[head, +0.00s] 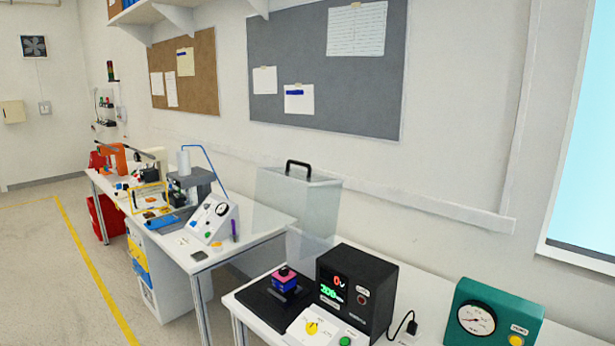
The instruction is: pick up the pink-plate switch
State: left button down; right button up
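The pink-plate switch (286,274) is a small block with a pink upper plate, a dark knob on top and a dark blue-purple lower part. It stands upright on a black base (258,301) at the left of the near white table. Neither of my grippers is in the head view.
A black meter box (384,290) with red and green digits stands just right of the switch. A white sloped panel (297,332) with a yellow knob lies in front. A teal gauge box (530,318) is farther right. Another cluttered table (262,222) is at left.

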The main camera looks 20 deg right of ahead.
aim_at(286, 286)
jog(key=u, duration=2.15)
jog(key=z, duration=2.75)
jog(key=i+z, duration=0.25)
jog(key=i, duration=0.15)
jog(key=i+j+z, duration=0.2)
jog(key=i, duration=0.15)
